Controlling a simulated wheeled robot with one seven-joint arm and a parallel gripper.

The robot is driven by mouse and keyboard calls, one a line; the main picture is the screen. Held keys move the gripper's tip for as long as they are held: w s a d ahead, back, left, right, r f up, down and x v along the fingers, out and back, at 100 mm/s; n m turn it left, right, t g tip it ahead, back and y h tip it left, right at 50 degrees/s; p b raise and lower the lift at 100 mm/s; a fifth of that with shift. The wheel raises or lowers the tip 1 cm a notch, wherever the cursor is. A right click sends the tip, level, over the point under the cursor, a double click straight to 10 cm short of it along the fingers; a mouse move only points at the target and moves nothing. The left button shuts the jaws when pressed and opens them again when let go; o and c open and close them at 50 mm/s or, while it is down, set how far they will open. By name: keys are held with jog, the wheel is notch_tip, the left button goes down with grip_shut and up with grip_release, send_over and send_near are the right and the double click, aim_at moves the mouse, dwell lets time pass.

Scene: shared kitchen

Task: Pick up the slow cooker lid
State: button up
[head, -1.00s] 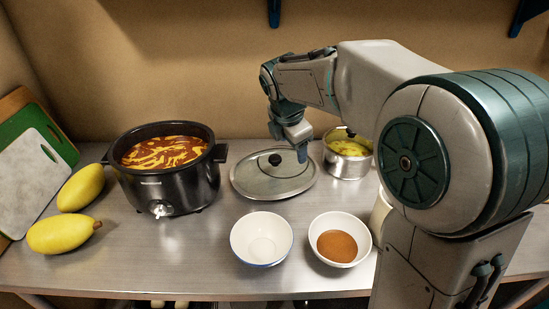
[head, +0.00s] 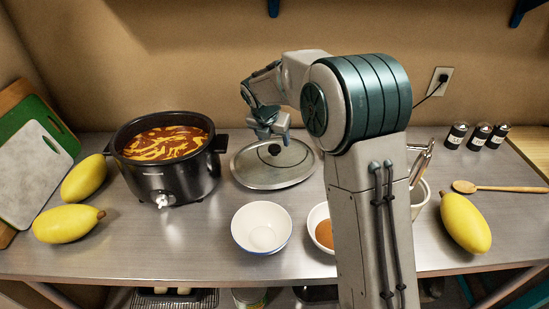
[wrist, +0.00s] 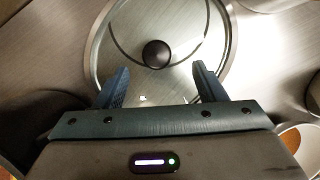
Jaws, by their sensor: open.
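The slow cooker lid (head: 262,176) lies flat on the metal counter, right of the slow cooker. It is glass with a metal rim and a black knob (head: 274,150). The slow cooker (head: 168,180) is black, uncovered and full of orange-red food. My gripper (head: 272,132) is open and empty above the lid. In the wrist view my gripper (wrist: 160,84) has its blue fingers spread over the lid (wrist: 97,45), with the knob (wrist: 156,54) ahead of and between the fingertips, not touching them.
A white bowl (head: 261,222) stands in front of the lid, and a bowl with brown contents (head: 323,234) is partly behind my arm. Yellow fruits (head: 70,223) lie at left, another (head: 465,222) at right. A wooden spoon (head: 500,188) and several dark jars (head: 478,136) are farther right.

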aim_at(274, 147)
jog(key=shift+a+p+x, duration=0.1)
jog(key=shift+p+x, duration=0.3)
jog(key=shift+x, duration=0.9)
jog(key=shift+a+p+x, duration=0.15)
jog(key=shift+p+x, duration=0.2)
jog(key=shift+x, duration=0.95)
jog(key=shift+w, duration=0.15)
grip_shut()
